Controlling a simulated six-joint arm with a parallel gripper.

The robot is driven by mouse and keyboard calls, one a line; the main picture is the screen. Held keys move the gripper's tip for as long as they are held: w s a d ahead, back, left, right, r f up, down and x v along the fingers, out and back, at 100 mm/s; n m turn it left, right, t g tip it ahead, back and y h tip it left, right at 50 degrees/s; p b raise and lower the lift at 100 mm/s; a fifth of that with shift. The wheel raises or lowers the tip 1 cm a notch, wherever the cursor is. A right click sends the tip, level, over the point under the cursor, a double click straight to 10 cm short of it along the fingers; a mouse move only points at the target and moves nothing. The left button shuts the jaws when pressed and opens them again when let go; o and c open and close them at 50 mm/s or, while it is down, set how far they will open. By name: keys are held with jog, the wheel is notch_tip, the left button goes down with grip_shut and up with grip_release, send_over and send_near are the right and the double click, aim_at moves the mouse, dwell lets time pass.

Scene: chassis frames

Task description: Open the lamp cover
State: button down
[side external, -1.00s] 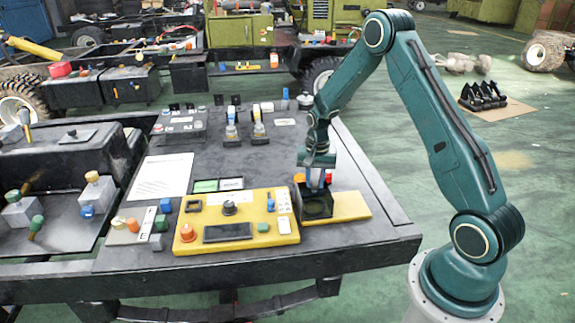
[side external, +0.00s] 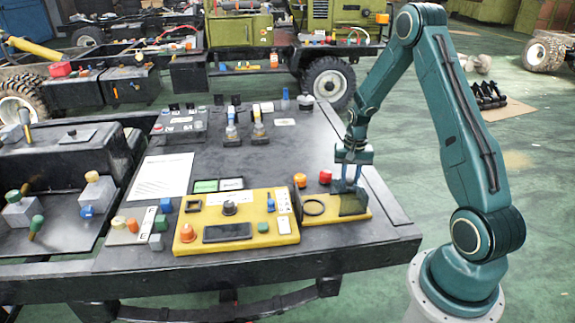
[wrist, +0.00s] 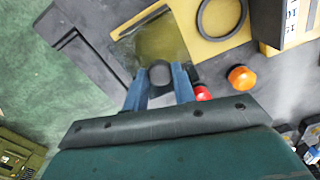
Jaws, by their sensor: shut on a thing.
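The lamp cover (side external: 353,205) is a dark, see-through panel at the right part of a small yellow base (side external: 334,218). In the wrist view the cover (wrist: 152,42) looks olive and lies to the left of a black ring (wrist: 240,22). The ring also shows uncovered on the yellow base in the side view (side external: 313,207). My gripper (side external: 350,186) is over the cover, pointing down. In the wrist view my gripper (wrist: 159,80) has its blue fingers on both sides of a dark round knob (wrist: 160,73) at the cover's edge, shut on it.
An orange button (side external: 300,180) and a red button (side external: 325,177) stand behind the yellow base. A yellow control panel (side external: 236,222) with a dark screen is to the left. A paper sheet (side external: 163,177) lies farther left. The table's right edge is close to my gripper.

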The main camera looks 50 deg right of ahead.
jog(key=c, duration=1.1)
grip_release()
jog(key=shift+c, duration=0.2)
jog(key=shift+r, duration=0.1)
notch_tip(320, 180, up, 14)
jog(key=shift+f, duration=0.2)
jog(key=shift+a, duration=0.1)
